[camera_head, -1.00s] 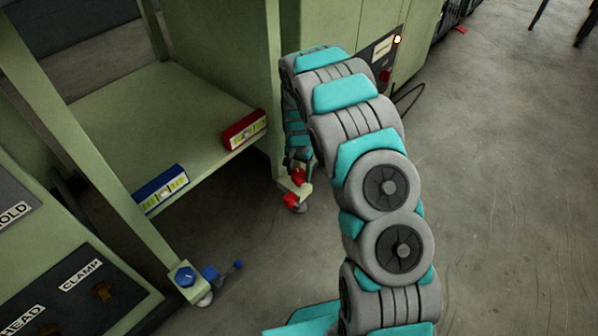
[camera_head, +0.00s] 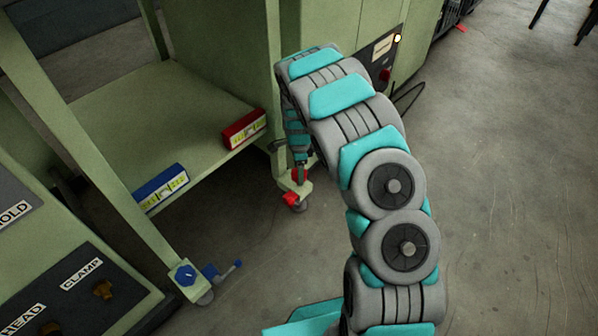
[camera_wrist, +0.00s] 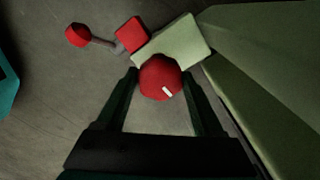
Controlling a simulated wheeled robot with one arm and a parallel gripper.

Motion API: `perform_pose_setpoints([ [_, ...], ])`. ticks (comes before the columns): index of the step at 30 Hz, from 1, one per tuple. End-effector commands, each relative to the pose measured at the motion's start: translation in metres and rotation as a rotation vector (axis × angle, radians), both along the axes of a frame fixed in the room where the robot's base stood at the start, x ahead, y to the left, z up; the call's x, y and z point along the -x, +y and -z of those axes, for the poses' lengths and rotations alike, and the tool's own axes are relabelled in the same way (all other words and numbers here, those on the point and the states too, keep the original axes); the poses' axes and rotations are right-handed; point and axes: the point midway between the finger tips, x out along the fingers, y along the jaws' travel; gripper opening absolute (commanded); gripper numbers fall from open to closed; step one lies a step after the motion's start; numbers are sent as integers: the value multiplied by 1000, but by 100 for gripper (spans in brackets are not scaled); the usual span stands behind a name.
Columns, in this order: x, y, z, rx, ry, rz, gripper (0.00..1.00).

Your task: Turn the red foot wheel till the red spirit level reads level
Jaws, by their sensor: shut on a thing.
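The red foot wheel (camera_wrist: 160,80), a round red knob with a white mark, sits on a pale green foot bracket (camera_wrist: 180,45). My gripper (camera_wrist: 160,84) is shut on the wheel, one dark finger at each side. In the head view the wheel (camera_head: 299,175) shows under my gripper at the frame's right leg. The red spirit level (camera_head: 243,129) lies on the frame's shelf near its front edge, its yellow-green vial facing out. The bubble is too small to read surely.
A red block (camera_wrist: 130,33) and a lever with a red knob (camera_wrist: 78,35) are beside the wheel. A blue spirit level (camera_head: 161,188), blue foot wheel (camera_head: 185,275) and blue lever (camera_head: 224,271) are at left. A green panel (camera_wrist: 270,60) rises close at right. Floor at right is clear.

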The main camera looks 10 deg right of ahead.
Motion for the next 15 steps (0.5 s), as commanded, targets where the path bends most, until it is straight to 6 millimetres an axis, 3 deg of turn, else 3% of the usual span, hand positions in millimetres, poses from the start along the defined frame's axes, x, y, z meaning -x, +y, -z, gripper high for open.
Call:
perform_pose_setpoints([
  [15, 0, 0, 0, -1, 0, 241, 13],
])
